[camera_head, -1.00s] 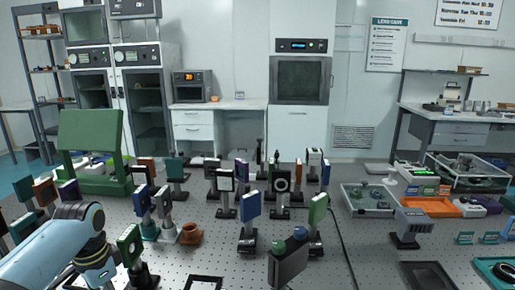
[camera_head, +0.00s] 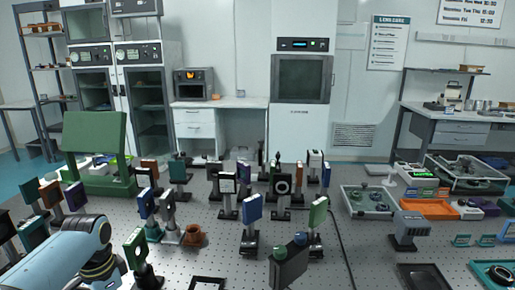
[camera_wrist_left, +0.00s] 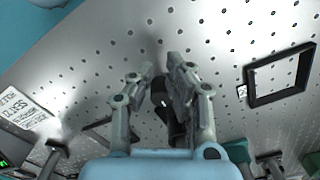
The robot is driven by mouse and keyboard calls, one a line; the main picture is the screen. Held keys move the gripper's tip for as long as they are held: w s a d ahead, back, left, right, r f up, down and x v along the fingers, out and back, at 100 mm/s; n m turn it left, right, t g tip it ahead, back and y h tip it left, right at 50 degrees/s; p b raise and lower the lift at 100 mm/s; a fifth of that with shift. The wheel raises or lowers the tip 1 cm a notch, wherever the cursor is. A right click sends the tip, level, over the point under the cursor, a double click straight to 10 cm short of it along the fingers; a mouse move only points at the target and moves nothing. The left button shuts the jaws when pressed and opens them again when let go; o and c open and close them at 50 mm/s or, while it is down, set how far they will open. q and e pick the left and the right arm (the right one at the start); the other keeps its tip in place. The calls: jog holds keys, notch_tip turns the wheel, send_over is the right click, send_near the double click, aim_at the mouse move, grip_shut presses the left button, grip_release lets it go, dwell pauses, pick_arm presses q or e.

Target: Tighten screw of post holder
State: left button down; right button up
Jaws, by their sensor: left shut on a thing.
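My left arm (camera_head: 75,255) enters at the lower left of the head view; its gripper is out of sight there. In the left wrist view my left gripper (camera_wrist_left: 160,82) has its two fingers close together on a dark post holder part (camera_wrist_left: 160,98), seen between and just beside them. The screw itself is too small and dark to make out. A post-mounted optic with a dark and green frame (camera_head: 138,252) stands right next to the arm's wrist in the head view. My right gripper is in neither view.
Several post-mounted optics stand across the perforated table (camera_head: 190,262). A brown cup-shaped piece (camera_head: 194,236) is near the arm. A flat black frame (camera_wrist_left: 280,78) lies on bare table in the wrist view.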

pick_arm(q)
jog(key=shift+w+d+r+p, duration=0.2)
jog(key=shift+d+p, duration=0.2)
jog(key=shift+p, duration=0.2)
notch_tip(320, 180, up, 4)
jog(key=p, duration=0.4)
jog(key=shift+d, duration=0.15)
jog(key=shift+s+a+r, duration=0.1)
jog(key=shift+a+r, duration=0.05)
jog(key=shift+r, duration=0.35)
jog(key=shift+s+a+r, duration=0.1)
jog(key=shift+a+r, duration=0.05)
jog(key=shift+r, duration=0.3)
